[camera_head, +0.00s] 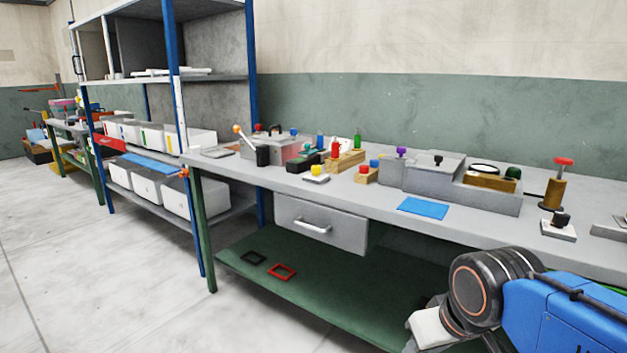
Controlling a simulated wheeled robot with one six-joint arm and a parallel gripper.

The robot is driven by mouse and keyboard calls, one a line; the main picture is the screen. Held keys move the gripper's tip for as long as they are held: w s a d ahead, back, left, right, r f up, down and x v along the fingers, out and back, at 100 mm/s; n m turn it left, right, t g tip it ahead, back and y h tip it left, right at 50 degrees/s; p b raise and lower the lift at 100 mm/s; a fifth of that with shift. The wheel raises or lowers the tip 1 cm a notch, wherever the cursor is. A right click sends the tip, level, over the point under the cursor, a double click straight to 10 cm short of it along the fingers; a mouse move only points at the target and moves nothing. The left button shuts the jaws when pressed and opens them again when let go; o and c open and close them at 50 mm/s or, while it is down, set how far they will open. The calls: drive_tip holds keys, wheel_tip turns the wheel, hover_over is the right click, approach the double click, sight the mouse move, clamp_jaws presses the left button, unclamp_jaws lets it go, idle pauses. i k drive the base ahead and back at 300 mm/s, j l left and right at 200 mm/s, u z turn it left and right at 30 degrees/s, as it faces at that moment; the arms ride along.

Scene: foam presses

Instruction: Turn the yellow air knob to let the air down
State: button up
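A small yellow knob (317,170) stands on a pale flat base on the grey workbench (385,200), near the front edge and left of the middle. It is the only yellow knob I can make out, and it is too small to tell which way it is turned. My arm shows at the lower right, in front of the bench, well away from the knob. My gripper's fingers do not show, and nothing is seen touching the knob.
A blue sheet (423,208) lies to the right. A grey drawer (320,225) hangs below. Open floor lies at the left front.

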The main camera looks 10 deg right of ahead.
sight(315, 170)
drive_tip(key=i+j+z, duration=0.25)
drive_tip(key=i+j, duration=0.2)
drive_tip(key=j, duration=0.15)
drive_tip(key=i+j+z, duration=0.15)
drive_tip(key=j, duration=0.2)
drive_tip(key=i+j+z, duration=0.1)
drive_tip(key=i+j, duration=0.15)
drive_tip(key=i+j+z, duration=0.15)
drive_tip(key=j, duration=0.35)
drive_tip(key=i+j+z, duration=0.15)
drive_tip(key=j, duration=0.25)
drive_tip(key=i+j+z, duration=0.1)
drive_tip(key=j, duration=0.3)
drive_tip(key=i+j+z, duration=0.15)
drive_tip(key=j, duration=0.3)
drive_tip(key=i, duration=0.05)
